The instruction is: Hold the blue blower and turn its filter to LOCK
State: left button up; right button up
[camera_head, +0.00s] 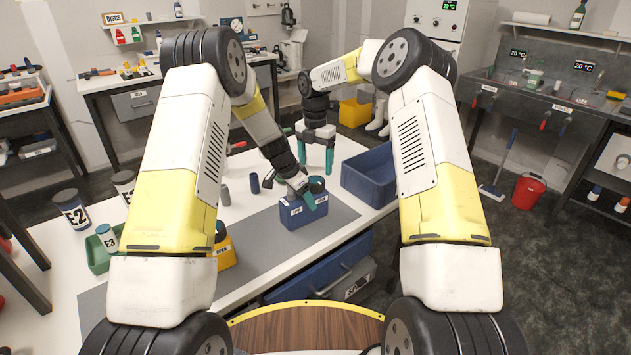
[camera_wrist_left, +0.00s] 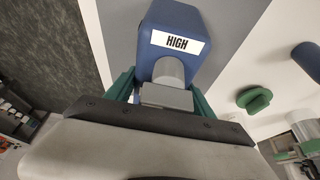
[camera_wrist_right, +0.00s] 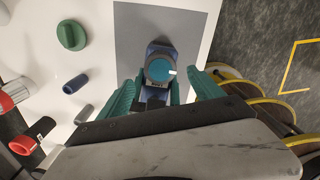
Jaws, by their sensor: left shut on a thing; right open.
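The blue blower (camera_head: 303,214) stands on the grey mat (camera_head: 340,215) with two white labels on its front. It also shows in the left wrist view (camera_wrist_left: 188,18) with a label reading HIGH. A round teal filter (camera_wrist_right: 159,69) with a small white mark sits on its top; I cannot read the mark. My left gripper (camera_head: 309,198) is shut on the blower, its teal fingers either side of a grey part (camera_wrist_left: 167,95). My right gripper (camera_head: 317,160) is open and empty behind the blower; in the right wrist view (camera_wrist_right: 163,88) its fingers point toward the filter.
A blue bin (camera_head: 369,178) stands at the table's right edge. A yellow box (camera_head: 225,254) labelled OPEN is left of the blower. A dark blue cylinder (camera_head: 254,183) and a green knob (camera_wrist_right: 71,35) lie nearby.

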aim_at(315, 180)
notch_tip(315, 180, down, 7)
jog(key=shift+r, duration=0.1)
dwell(0.3)
jog(key=c, duration=1.4)
jog(key=m, duration=0.5)
jog(key=shift+r+m, duration=0.1)
jog(key=shift+m, duration=0.3)
jog(key=m, duration=0.5)
jog(key=shift+m, duration=0.7)
